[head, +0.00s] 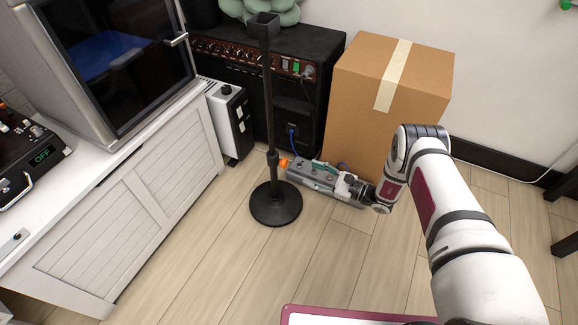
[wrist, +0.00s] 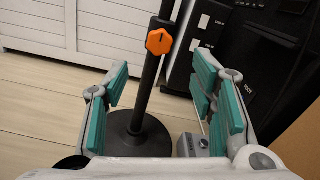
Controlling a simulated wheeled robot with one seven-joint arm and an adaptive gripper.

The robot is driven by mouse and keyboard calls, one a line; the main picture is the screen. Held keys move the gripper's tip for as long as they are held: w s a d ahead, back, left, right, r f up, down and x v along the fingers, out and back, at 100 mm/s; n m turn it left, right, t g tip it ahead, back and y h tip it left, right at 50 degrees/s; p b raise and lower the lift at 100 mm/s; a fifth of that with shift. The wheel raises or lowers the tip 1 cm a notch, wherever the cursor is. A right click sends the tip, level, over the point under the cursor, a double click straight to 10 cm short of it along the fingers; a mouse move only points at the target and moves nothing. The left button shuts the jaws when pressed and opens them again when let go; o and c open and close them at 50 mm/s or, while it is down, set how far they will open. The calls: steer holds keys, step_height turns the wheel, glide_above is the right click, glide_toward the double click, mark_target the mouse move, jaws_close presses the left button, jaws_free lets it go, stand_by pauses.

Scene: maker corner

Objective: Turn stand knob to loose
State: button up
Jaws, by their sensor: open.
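A black stand (head: 268,110) rises from a round black base (head: 276,206) on the floor. Its small orange knob (head: 284,162) sits low on the pole, on the side facing my gripper. In the wrist view the orange knob (wrist: 159,41) is a faceted piece with a dark mark on its face, in front of the tilted-looking pole (wrist: 150,90). My gripper (wrist: 162,88) is open, with teal pads either side of the pole in that view. The knob appears beyond the fingertips, above them in the picture, and untouched.
A cardboard box (head: 385,100) and a black amplifier (head: 300,95) stand behind. A white heater-like unit (head: 230,120) and a white cabinet (head: 130,215) are left. The floor in front is mostly clear.

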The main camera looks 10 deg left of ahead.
mark_target(287, 164)
steer(key=b+x, duration=0.3)
steer(key=x, duration=0.7)
steer(key=c, duration=1.1)
steer(key=shift+c, duration=0.2)
